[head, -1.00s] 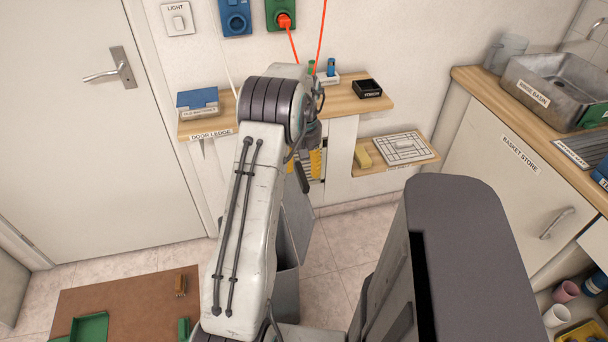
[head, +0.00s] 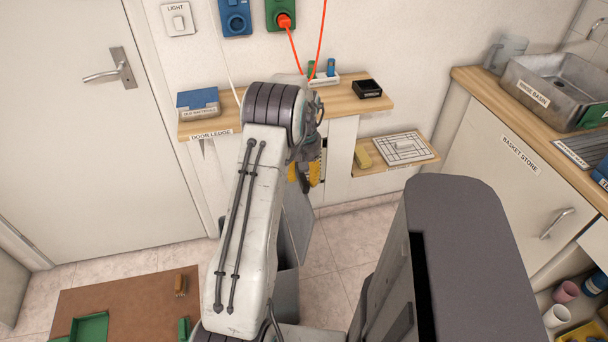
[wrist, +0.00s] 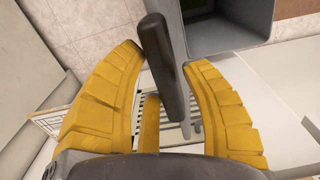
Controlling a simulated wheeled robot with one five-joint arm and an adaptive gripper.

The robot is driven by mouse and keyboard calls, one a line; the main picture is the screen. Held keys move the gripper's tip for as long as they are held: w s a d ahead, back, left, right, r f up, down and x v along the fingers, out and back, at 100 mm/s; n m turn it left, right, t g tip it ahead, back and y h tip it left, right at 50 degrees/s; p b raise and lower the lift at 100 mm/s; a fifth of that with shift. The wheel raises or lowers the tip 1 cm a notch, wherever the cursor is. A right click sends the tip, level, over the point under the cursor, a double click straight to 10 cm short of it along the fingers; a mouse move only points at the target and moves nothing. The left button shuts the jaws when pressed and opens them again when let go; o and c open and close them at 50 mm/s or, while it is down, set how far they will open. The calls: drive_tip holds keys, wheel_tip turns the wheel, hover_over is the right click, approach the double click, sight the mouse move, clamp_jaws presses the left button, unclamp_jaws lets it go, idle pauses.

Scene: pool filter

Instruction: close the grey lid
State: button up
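The grey lid (head: 299,213) stands tipped up on a grey bin (head: 286,284), partly hidden behind my arm in the head view. The bin's open top (wrist: 228,35) shows at the top of the wrist view. The lid looks nearly edge-on there, as a thin grey strip (wrist: 193,112). A dark bar-shaped handle (wrist: 163,62) lies between the yellow fingertips of my gripper (wrist: 164,58). A narrow gap shows at the right finger; contact at the left finger is unclear. The gripper (head: 306,172) looks open around the handle. The head view hides the handle.
A wooden door ledge (head: 348,103) with small items is behind my gripper. A lower shelf (head: 420,157) is to its right. A brown mat (head: 130,292) lies on the floor at left.

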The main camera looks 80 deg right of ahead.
clamp_jaws()
drive_tip(key=shift+w, duration=0.15)
drive_tip(key=w+a+f+b, duration=0.1)
drive_tip(key=w+a+b, duration=0.2)
drive_tip(key=w, duration=0.9)
drive_tip(key=shift+w+a+f, duration=0.15)
drive_tip(key=shift+w+a, duration=0.1)
drive_tip(key=shift+a, duration=0.85)
drive_tip(key=shift+o, duration=2.1)
unclamp_jaws()
wheel_tip(320, 180, up, 12)
